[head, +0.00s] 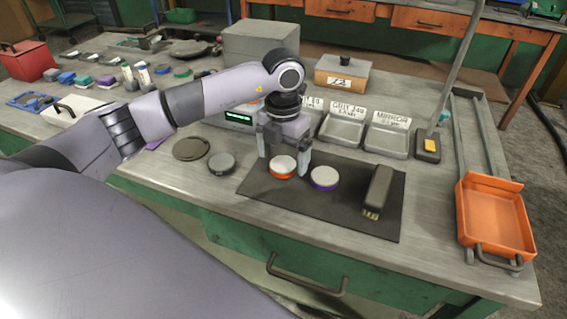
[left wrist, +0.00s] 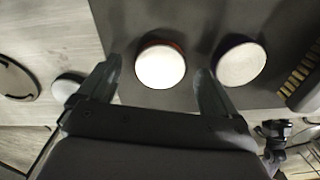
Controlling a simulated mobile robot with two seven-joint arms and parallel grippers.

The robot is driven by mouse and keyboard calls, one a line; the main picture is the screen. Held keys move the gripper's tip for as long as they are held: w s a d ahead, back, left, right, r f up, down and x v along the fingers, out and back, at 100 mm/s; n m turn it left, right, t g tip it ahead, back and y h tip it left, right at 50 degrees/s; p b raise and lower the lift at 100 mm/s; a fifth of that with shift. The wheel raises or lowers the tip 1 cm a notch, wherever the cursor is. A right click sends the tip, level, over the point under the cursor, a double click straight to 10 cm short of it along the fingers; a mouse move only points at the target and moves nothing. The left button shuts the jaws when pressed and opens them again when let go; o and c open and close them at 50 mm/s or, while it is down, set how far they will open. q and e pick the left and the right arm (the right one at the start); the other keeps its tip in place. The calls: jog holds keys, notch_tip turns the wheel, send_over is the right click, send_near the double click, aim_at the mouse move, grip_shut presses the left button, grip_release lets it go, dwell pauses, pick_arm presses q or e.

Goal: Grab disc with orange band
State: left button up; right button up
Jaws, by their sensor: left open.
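The disc with the orange band (head: 283,168) lies flat on a dark mat (head: 335,216), its top pale. It also shows in the left wrist view (left wrist: 160,65), between and just beyond the fingertips. My left gripper (head: 284,170) is open, with one finger on each side of this disc; whether either finger touches it I cannot tell. A similar disc with a purple band (head: 325,178) lies just to the right, also in the left wrist view (left wrist: 240,64), close to the right finger. My right gripper is not in view.
A dark brush-like block (head: 378,192) lies at the mat's right. A grey disc (head: 222,163) and a dark round lid (head: 191,149) lie left of the mat. Labelled trays (head: 387,141) stand behind. An orange tray (head: 495,218) is at the far right.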

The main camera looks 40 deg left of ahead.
pick_arm(q)
jog(key=shift+f, duration=0.55)
jog(key=c, duration=1.4)
jog(key=shift+r, duration=0.1)
